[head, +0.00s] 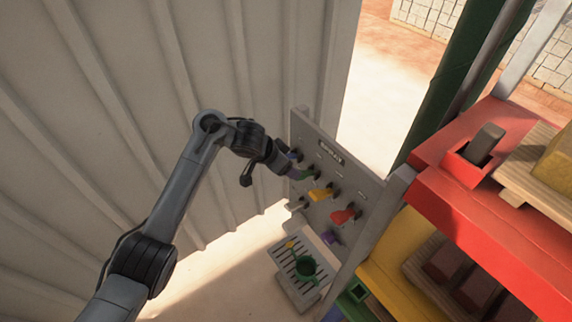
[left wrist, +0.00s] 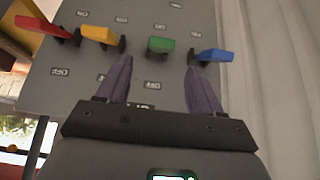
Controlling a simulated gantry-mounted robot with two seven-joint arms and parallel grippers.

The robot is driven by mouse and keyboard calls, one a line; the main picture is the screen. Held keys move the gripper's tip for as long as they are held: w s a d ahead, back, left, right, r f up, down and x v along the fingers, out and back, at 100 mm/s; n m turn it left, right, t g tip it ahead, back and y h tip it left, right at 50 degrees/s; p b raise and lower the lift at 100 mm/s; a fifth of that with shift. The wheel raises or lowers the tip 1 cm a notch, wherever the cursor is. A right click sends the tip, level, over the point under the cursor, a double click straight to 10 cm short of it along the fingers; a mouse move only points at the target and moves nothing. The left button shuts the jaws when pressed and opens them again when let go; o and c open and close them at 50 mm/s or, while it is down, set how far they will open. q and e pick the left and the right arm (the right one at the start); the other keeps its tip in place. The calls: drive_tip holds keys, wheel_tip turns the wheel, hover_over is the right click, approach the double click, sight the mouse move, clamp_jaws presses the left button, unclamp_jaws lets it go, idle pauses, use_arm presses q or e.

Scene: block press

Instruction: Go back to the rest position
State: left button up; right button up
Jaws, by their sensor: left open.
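My left gripper (head: 284,164) is in front of the grey lever panel (head: 368,188). In the left wrist view its two purple-grey fingers (left wrist: 160,72) are spread apart with nothing held between them. The panel carries a red lever (head: 343,215), a yellow lever (head: 320,194), a green lever (head: 306,174) and a blue lever (head: 294,155). In the left wrist view the green lever (left wrist: 160,44) shows beyond the gap between the fingertips, and the blue lever (left wrist: 213,56) is by the right fingertip. I cannot tell whether that finger touches it. My right gripper is not in view.
A slotted tray (head: 290,277) with a green piece sits below the panel. A red shelf (head: 470,205) and a yellow shelf (head: 398,240) with blocks stand at right. A ribbed grey wall (head: 90,110) is behind my left arm. Open floor (head: 215,275) lies below it.

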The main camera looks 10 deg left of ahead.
use_arm(q)
drive_tip(key=s+f+g, duration=0.2)
drive_tip(key=s+f, duration=0.5)
drive_tip(key=f, duration=0.3)
drive_tip(key=s+f+g, duration=0.2)
drive_tip(key=s+f, duration=0.5)
drive_tip(key=f, duration=0.4)
drive_tip(key=s+f+n+p, duration=0.1)
drive_tip(key=s+f+n, duration=0.1)
drive_tip(key=s+f, duration=0.5)
drive_tip(key=s+f+n+p, duration=0.1)
drive_tip(key=s+f+n, duration=0.15)
drive_tip(key=s, duration=0.85)
drive_tip(key=s+a+r+n+t+y, duration=0.2)
drive_tip(key=s+a, duration=0.2)
drive_tip(key=s, duration=0.3)
drive_tip(key=a+r+y, duration=0.1)
drive_tip(key=a+r, duration=0.4)
drive_tip(key=r, duration=0.3)
drive_tip(key=s+a+r+t+y, duration=0.1)
drive_tip(key=a+r, duration=0.5)
drive_tip(key=r, duration=0.2)
drive_tip(key=shift+s+r+n+y, duration=0.25)
drive_tip(key=shift+r+n+y, duration=0.05)
drive_tip(key=shift+n, duration=0.05)
